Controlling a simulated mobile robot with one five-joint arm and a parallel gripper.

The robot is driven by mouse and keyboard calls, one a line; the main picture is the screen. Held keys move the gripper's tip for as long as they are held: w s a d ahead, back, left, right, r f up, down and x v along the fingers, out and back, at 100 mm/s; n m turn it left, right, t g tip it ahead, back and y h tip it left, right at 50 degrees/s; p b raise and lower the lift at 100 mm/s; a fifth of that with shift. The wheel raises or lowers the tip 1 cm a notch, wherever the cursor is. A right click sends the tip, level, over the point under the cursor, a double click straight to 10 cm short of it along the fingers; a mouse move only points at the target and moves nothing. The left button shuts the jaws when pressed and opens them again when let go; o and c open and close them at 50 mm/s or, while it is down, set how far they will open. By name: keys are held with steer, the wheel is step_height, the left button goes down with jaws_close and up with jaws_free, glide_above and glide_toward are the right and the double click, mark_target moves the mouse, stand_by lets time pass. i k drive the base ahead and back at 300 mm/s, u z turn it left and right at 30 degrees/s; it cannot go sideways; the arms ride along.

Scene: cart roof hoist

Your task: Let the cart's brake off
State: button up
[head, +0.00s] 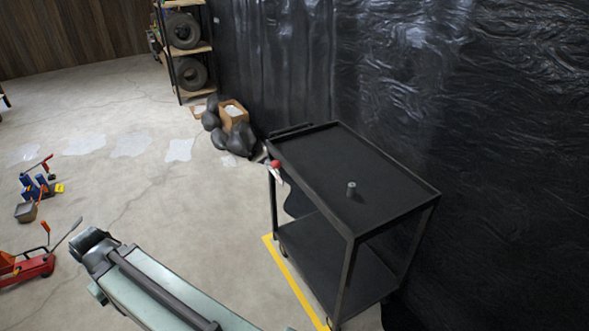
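The black two-shelf cart (310,166) stands at centre right beside the black-sheeted wall. A small lever with a red knob (276,164) and a pale plate below it sits at the cart's left edge, near the handle end; it looks like the brake. I cannot tell its setting at this size. A small grey cylinder (351,189) stands upright on the top shelf. My arm shows at the lower left, apart from the cart. No gripper fingers can be made out in the view.
A yellow floor line (290,278) runs along the cart's near side. Black bags (236,139) and a cardboard box (232,115) lie behind the cart. A tyre rack (186,55) stands at the back. Red jack (30,265) at left. The floor between is clear.

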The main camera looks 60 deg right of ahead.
mark_target(275, 164)
steer(key=u, duration=0.15)
steer(key=i, duration=0.95)
steer(key=z, duration=0.05)
